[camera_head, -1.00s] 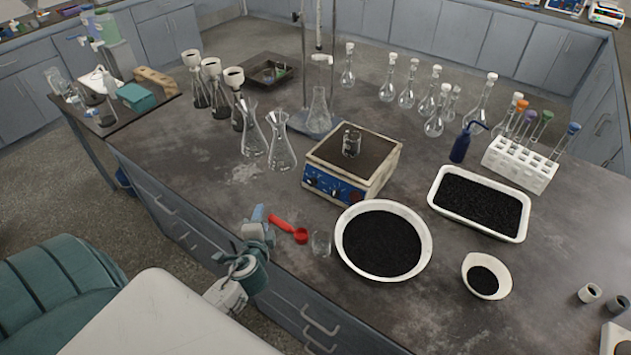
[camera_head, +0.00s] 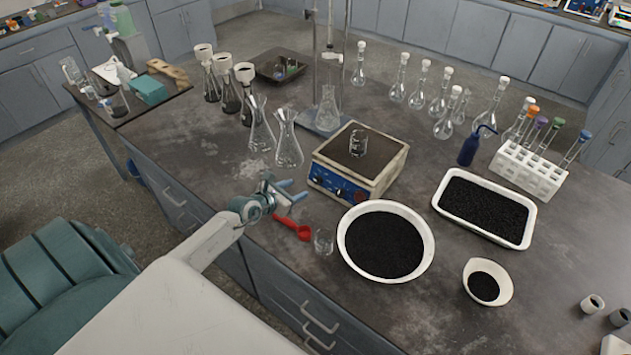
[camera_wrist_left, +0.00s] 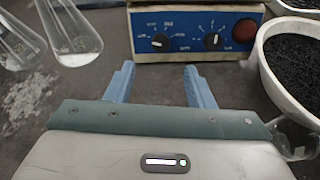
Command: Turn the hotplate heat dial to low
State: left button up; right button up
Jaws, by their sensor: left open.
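The hotplate (camera_head: 335,178) stands in the middle of the bench, a cream box with a dark top and a blue front panel. A small glass beaker (camera_head: 358,144) stands on its top. In the left wrist view the blue panel (camera_wrist_left: 187,34) shows two dark dials, a left dial (camera_wrist_left: 160,42) and a right dial (camera_wrist_left: 212,41), with white markings too small to read. My left gripper (camera_head: 298,191) is open and empty, its blue fingers pointing at the hotplate front from a short distance. It also shows in the left wrist view (camera_wrist_left: 158,85), with its fingers below the panel, apart from both dials. My right gripper is not seen.
A red scoop (camera_head: 292,228) and a glass beaker (camera_head: 324,241) lie close to the gripper on the right. A white bowl of black grains (camera_head: 347,262) stands right of them. Conical flasks (camera_head: 288,150) stand left of the hotplate. Bench between gripper and hotplate is clear.

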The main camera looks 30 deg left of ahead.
aim_at(316, 181)
pick_arm(q)
jog(key=b+x, duration=0.1)
jog(key=x, duration=0.9)
jog(key=shift+w+d+f+b, duration=0.1)
jog(key=shift+w+b, duration=0.05)
jog(key=shift+b, duration=0.15)
jog(key=c, duration=1)
